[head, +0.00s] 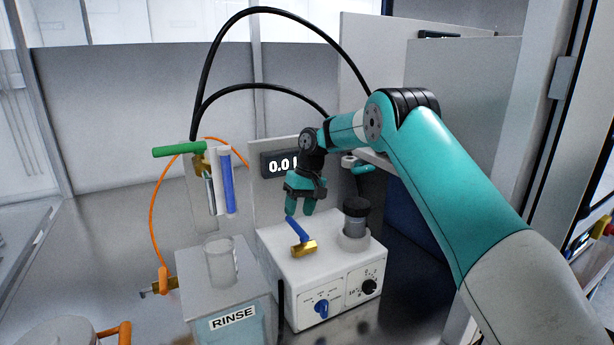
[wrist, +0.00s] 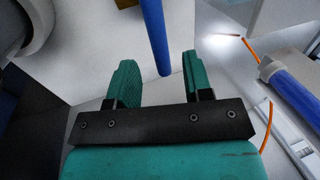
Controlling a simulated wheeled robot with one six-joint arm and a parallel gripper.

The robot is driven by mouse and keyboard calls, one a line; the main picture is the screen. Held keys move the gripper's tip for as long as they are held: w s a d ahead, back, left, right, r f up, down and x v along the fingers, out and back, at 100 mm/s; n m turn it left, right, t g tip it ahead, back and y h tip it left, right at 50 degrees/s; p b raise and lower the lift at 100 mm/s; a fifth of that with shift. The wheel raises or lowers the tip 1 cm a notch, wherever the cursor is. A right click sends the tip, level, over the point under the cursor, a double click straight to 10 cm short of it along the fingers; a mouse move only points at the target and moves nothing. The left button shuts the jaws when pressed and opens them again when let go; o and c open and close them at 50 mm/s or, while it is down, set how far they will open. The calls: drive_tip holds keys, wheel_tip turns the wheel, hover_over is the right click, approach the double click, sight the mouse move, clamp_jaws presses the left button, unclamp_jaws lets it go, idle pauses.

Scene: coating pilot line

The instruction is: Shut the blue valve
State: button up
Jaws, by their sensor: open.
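The blue valve has a blue lever (head: 297,229) on a brass body (head: 304,249), on top of a white instrument box (head: 280,265). My gripper (head: 300,211) is above the box, with its fingertips close to the upper end of the blue lever. In the wrist view my gripper (wrist: 158,85) is open, with its two teal fingers apart. The blue lever (wrist: 155,35) shows there beyond and between the fingertips; I cannot tell whether it touches them. Part of the brass body (wrist: 126,3) shows at the top edge.
A green-handled valve (head: 178,150) and a blue tube (head: 227,182) stand at left. A rinse container (head: 225,300) with a clear beaker (head: 220,262) is left of the box. A dark-capped jar (head: 355,217) stands on the box's right. Black hoses arch behind; the left bench is mostly clear.

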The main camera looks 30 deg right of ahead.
drive_tip(key=p+v, duration=0.7)
drive_tip(key=v, duration=0.6)
drive_tip(key=shift+r, duration=0.35)
drive_tip(key=s+a+r+n+y+b, duration=0.1)
drive_tip(key=s+a+r+n+b, duration=0.2)
drive_tip(key=s+a+b, duration=0.85)
drive_tip(key=s+a+f+n, duration=0.1)
drive_tip(key=s+a+f, duration=0.2)
drive_tip(key=s, duration=0.7)
drive_tip(key=s+a+f+n, duration=0.1)
drive_tip(key=s+a+f, duration=0.2)
drive_tip(key=s, duration=0.7)
drive_tip(key=s+a+f+n, duration=0.2)
drive_tip(key=s+a+f, duration=0.1)
drive_tip(key=s, duration=0.7)
drive_tip(key=shift+a+b, duration=0.3)
drive_tip(key=shift+a, duration=0.05)
drive_tip(key=shift+c, duration=0.4)
